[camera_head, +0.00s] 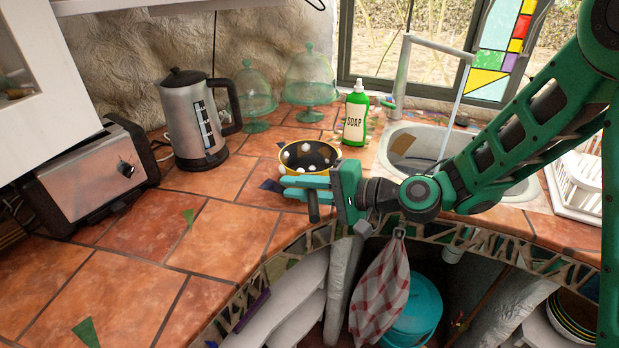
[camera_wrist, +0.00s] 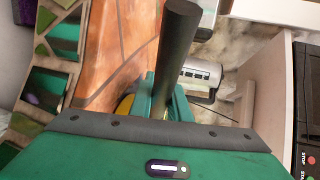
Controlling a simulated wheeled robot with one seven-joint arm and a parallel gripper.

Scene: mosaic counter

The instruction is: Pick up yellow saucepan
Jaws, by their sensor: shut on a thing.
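The yellow saucepan (camera_head: 291,168), with a dark inside and white round spots or pieces in it, is at the counter's front, left of the sink. My gripper (camera_head: 287,187), with teal fingers, is shut in front of it. The dark handle (camera_head: 313,208) pokes out below the fingers; in the wrist view it is a thick dark bar (camera_wrist: 178,45) between them. A sliver of the yellow pan (camera_wrist: 123,107) shows there too, the rest hidden behind my gripper. I cannot tell whether the pan touches the counter.
A green soap bottle (camera_head: 356,117) stands close behind the pan, with the sink (camera_head: 408,143) to the right. A kettle (camera_head: 192,125), toaster (camera_head: 88,178) and glass domed stands (camera_head: 312,80) are left and behind. The front-left tiles (camera_head: 150,260) are mostly clear.

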